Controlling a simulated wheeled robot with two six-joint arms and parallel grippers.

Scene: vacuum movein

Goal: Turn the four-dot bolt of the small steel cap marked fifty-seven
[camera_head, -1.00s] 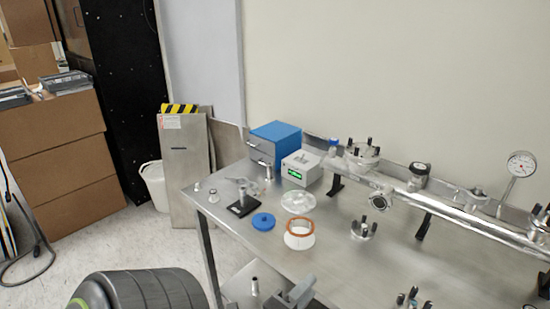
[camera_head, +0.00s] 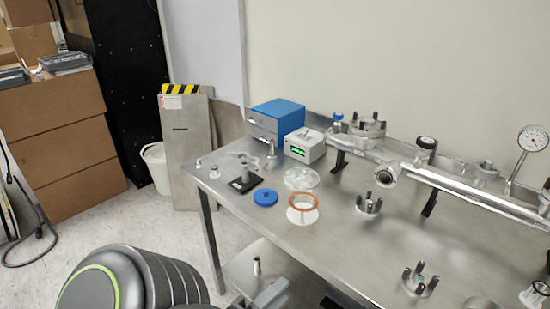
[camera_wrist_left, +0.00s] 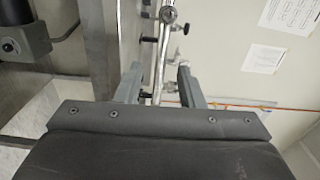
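Small steel caps with dark upright bolts stand on the steel table: one at the middle (camera_head: 368,204) and one near the front (camera_head: 419,281). A larger bolted steel flange (camera_head: 367,130) sits at the back by the pipe. No number or dot marks can be read, so I cannot tell which is fifty-seven. My left gripper (camera_head: 270,292) shows partly at the bottom of the head view, low by the table's front edge and away from the caps. In the left wrist view its two fingers (camera_wrist_left: 160,85) are apart with nothing between them. My right gripper is not in view.
A steel pipe (camera_head: 470,198) with a gauge (camera_head: 533,138) runs along the back right. A blue box (camera_head: 277,118), a white device (camera_head: 305,146), a blue disc (camera_head: 265,197) and a copper-coloured ring (camera_head: 303,201) stand at the left. The table's front middle is bare.

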